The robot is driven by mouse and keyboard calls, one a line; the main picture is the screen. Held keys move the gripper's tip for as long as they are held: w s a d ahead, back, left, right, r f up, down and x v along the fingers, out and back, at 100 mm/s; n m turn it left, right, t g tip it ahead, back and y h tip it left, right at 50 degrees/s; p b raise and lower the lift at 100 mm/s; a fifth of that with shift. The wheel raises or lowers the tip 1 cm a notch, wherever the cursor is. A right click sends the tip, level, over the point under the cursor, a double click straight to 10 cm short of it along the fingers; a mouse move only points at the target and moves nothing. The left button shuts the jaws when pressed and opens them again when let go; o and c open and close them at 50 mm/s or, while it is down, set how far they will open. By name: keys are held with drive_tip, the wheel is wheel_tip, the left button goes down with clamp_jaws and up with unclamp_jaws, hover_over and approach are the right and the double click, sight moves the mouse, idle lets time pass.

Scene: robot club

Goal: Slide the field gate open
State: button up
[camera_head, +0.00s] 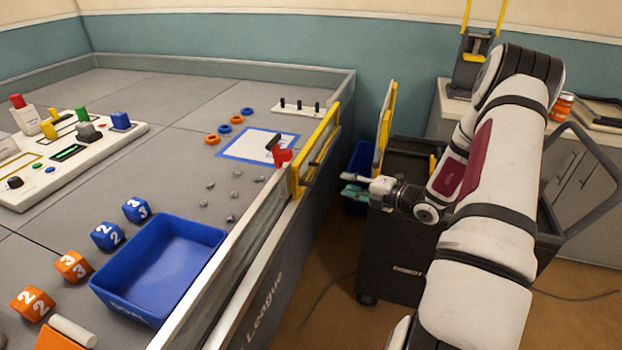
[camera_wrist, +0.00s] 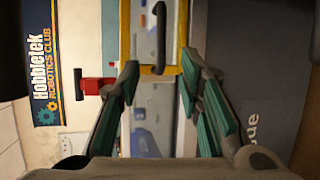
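The field gate (camera_head: 297,180) is a clear panel in a yellow frame, standing on the right wall of the grey field. A dark bar handle (camera_head: 323,149) runs along it. In the wrist view, the yellow frame (camera_wrist: 125,35) and the black handle (camera_wrist: 160,38) are at the top, ahead of the fingers. My gripper (camera_head: 352,185) is to the right of the gate, apart from it. Its green-padded fingers (camera_wrist: 162,88) are spread in the wrist view with nothing between them. A red piece (camera_head: 282,157) is by the gate's left end and also shows in the wrist view (camera_wrist: 92,86).
A blue bin (camera_head: 205,234), numbered cubes (camera_head: 108,236) and a control board (camera_head: 75,160) are on the field. A dark cart (camera_head: 395,255) stands below my arm, with a yellow-edged panel (camera_head: 385,125) upright behind the gripper.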

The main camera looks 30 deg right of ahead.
sight(316, 173)
drive_tip(key=b+x, duration=0.3)
drive_tip(key=x, duration=1)
drive_tip(key=shift+w+f, duration=0.2)
drive_tip(key=shift+w, duration=0.2)
clamp_jaws()
